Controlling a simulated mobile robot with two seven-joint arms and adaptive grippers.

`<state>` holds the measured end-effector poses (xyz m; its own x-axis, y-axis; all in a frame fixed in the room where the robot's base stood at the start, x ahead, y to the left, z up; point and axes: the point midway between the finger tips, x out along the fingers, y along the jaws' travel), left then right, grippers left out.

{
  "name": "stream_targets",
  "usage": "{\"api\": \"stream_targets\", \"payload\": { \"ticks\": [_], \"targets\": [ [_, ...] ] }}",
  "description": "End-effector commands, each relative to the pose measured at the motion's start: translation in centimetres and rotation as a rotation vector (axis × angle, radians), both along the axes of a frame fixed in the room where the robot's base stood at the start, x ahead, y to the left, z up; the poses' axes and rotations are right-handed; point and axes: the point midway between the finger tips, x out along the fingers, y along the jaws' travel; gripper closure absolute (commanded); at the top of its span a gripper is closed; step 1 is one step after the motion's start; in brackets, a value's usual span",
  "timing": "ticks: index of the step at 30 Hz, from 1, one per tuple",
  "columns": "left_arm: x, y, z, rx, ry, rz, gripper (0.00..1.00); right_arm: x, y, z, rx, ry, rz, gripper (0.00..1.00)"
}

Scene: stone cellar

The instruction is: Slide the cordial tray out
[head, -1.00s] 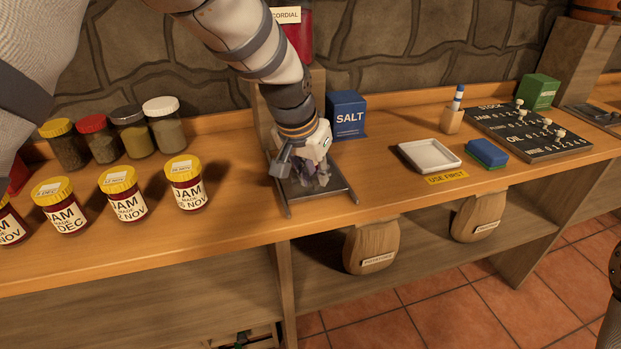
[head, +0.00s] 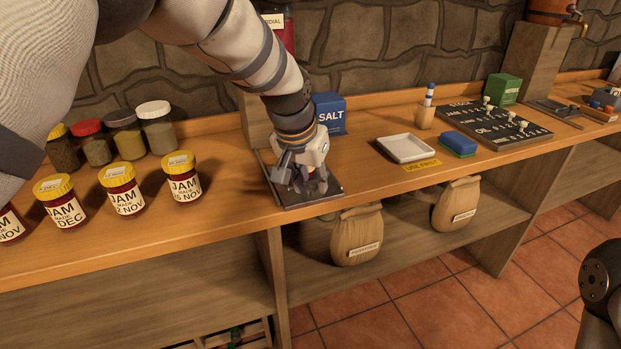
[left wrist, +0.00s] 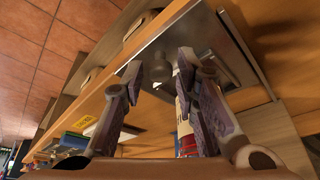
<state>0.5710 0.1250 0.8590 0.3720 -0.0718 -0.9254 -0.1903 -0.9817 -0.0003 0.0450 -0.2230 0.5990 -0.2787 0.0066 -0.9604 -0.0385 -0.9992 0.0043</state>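The cordial tray (head: 322,196), a flat dark metal plate, lies on the counter in front of a wooden stand, below the red cordial container (head: 283,30). Its front edge is close to the counter's front edge. My left gripper (head: 308,186) is low over the tray, pointing down, and hides its middle. In the left wrist view the fingers (left wrist: 158,68) stand apart near a small grey knob on the tray (left wrist: 222,52). Whether a finger touches the knob is hard to tell. My right gripper is out of view.
Several jam jars (head: 122,190) stand left of the tray. A blue salt box (head: 329,114) stands close behind it on the right. A white dish (head: 406,148) and blue sponge (head: 458,143) lie farther right. Sacks (head: 357,235) stand on the shelf below.

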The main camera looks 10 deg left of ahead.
Motion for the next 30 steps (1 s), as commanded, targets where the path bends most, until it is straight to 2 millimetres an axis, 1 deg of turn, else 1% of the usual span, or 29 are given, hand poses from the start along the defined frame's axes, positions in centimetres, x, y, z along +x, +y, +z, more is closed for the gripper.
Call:
{"api": "stream_targets", "payload": {
  "ticks": [5,8,11,15,18,21,25,30],
  "targets": [
    [0.0,0.0,0.1,-0.001,-0.003,0.000,0.72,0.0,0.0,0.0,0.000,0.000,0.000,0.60],
    [-0.2,0.1,1.0,-0.002,-0.006,0.001,0.72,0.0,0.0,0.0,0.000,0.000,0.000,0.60],
    [-1.0,0.2,3.1,-0.002,-0.008,0.001,0.72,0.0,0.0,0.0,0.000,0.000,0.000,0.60],
    [-2.5,0.5,6.8,-0.002,-0.008,0.000,0.72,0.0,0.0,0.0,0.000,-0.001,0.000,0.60],
    [-3.4,0.7,8.9,-0.001,-0.005,0.000,0.72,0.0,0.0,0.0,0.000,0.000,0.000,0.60],
    [-4.0,0.8,10.3,-0.001,-0.003,0.001,0.72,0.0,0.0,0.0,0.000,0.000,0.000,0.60],
    [-4.4,0.9,11.1,0.000,-0.001,0.000,0.72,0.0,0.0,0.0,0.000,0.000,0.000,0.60],
    [-4.4,0.9,11.2,0.000,0.000,0.000,0.72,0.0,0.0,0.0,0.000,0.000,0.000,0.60]
  ]
}}
